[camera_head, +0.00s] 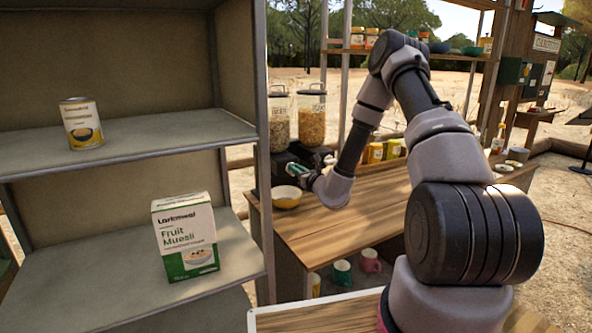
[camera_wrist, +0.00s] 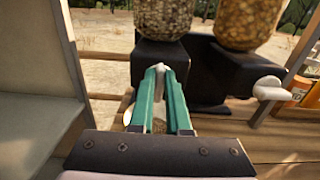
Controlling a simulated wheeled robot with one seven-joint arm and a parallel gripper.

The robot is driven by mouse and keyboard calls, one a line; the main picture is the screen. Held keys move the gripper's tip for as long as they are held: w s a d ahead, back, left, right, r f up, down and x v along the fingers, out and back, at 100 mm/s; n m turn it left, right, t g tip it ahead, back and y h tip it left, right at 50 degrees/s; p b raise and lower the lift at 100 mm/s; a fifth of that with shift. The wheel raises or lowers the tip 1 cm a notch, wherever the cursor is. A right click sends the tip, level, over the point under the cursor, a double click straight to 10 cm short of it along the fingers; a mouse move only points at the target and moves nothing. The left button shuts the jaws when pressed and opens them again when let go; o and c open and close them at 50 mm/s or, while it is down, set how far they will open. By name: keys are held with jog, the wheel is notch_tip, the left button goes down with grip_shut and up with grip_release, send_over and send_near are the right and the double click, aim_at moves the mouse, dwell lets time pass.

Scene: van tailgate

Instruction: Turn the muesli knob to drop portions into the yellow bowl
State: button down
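Two clear dispensers stand on black bases on the counter. The left one (camera_head: 280,118) holds a brown, muesli-like mix, and its hopper also shows in the wrist view (camera_wrist: 164,18). The right one holds golden flakes. My gripper (camera_wrist: 171,72) points its teal fingers at the left dispenser's black base. The yellow bowl (camera_head: 286,197) sits on the counter just below and left of my gripper. Its inside is too small to judge.
The right dispenser's pale knob (camera_wrist: 270,88) juts out right of my fingers. A grey shelf with a can (camera_head: 81,123) and a Fruit Muesli box (camera_head: 185,237) stands close on the left. The wooden counter (camera_head: 350,215) is clear in the middle.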

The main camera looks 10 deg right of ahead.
jog(key=shift+m, duration=0.3)
jog(key=shift+w+d+f+m, duration=0.1)
jog(key=shift+d+f+m, duration=0.15)
jog(key=shift+m, duration=2.6)
jog(key=shift+d+f+m, duration=0.2)
jog(key=shift+m, duration=2.7)
jog(key=shift+w+d+f+m, duration=0.1)
jog(key=shift+d+f+m, duration=0.15)
jog(key=shift+m, duration=2.6)
jog(key=c, duration=0.9)
grip_release()
jog(key=shift+s, duration=0.15)
